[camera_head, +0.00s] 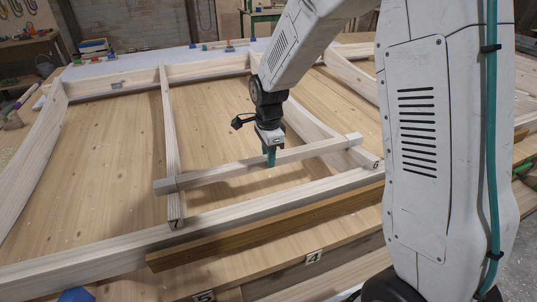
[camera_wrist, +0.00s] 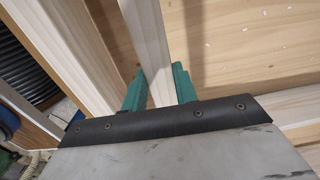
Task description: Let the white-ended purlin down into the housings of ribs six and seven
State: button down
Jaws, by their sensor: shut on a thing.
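The white-ended purlin (camera_head: 222,171) is a pale bar with light grey-white ends. It lies across rib seven (camera_head: 171,130) at the left and rib six (camera_head: 340,152) at the right. Its left end (camera_head: 166,186) overlaps rib seven near its numbered foot, and its right end (camera_head: 354,140) overlaps rib six. I cannot tell whether it is seated or just above, as the housings are hidden beneath it. My gripper (camera_head: 271,158) points down, its teal fingers shut on the purlin near mid-length. In the wrist view the purlin (camera_wrist: 148,45) runs between the fingers (camera_wrist: 158,88).
A long pale rail (camera_head: 105,247) runs along the ribs' near ends, with a brown beam (camera_head: 262,226) in front. Bare boards (camera_head: 110,150) lie between the ribs. My arm hides the right side.

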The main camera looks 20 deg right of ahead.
jog(key=shift+f, duration=0.55)
jog(key=c, duration=1)
grip_release()
notch_tip(320, 180, up, 8)
jog(key=shift+f, duration=0.15)
